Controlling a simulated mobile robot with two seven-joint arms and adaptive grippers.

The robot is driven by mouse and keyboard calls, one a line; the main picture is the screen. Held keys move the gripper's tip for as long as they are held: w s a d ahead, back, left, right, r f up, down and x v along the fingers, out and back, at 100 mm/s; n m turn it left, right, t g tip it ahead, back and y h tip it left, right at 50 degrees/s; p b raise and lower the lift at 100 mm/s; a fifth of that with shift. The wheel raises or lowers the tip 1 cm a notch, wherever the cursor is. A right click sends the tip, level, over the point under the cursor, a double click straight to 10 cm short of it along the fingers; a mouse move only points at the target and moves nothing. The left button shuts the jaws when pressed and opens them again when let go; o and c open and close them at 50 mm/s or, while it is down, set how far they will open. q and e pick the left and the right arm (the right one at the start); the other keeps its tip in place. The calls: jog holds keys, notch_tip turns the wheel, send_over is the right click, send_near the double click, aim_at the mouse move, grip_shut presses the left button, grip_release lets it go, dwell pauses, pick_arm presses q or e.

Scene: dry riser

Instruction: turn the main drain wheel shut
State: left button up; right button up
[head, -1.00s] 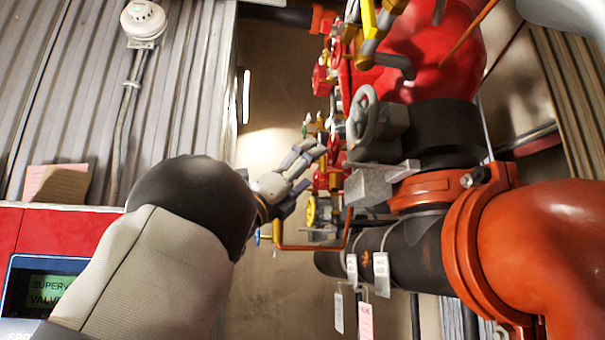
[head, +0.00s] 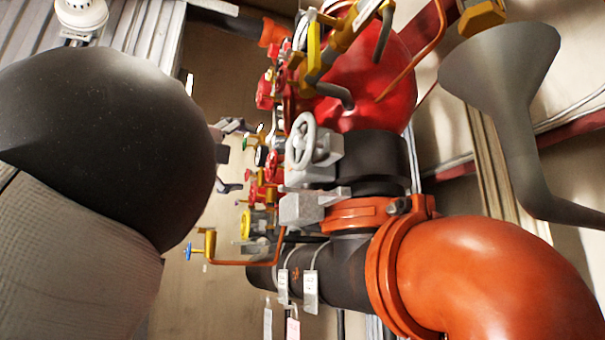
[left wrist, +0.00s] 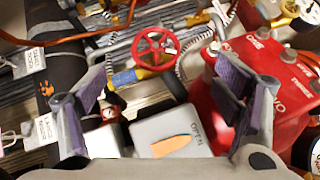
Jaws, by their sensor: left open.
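A red spoked handwheel (left wrist: 157,52) shows in the left wrist view, on a stem with a yellow and blue part, beyond and between my open fingers. I cannot read a label naming it as the main drain wheel. My left gripper (left wrist: 165,85) is open and empty, its two purple-grey fingers spread wide and apart from the wheel. In the head view the left gripper (head: 232,156) is mostly hidden behind my large dark arm joint; fingertips show left of the valve cluster. Red handwheels (head: 265,90) show there, with a grey handwheel (head: 302,142). My right gripper is not in view.
Thick orange pipe (head: 490,270) and black pipe (head: 335,275) with hanging tags fill the lower right. A yellow valve wheel (head: 247,223) and blue-handled valve (head: 188,251) stand near the fingers. A grey box (left wrist: 168,132) and red housing (left wrist: 265,85) crowd the wrist view.

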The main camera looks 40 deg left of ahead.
aim_at(268, 165)
pick_arm(q)
jog(key=x, duration=1.2)
jog(key=shift+w+f, duration=0.3)
jog(key=c, duration=1.2)
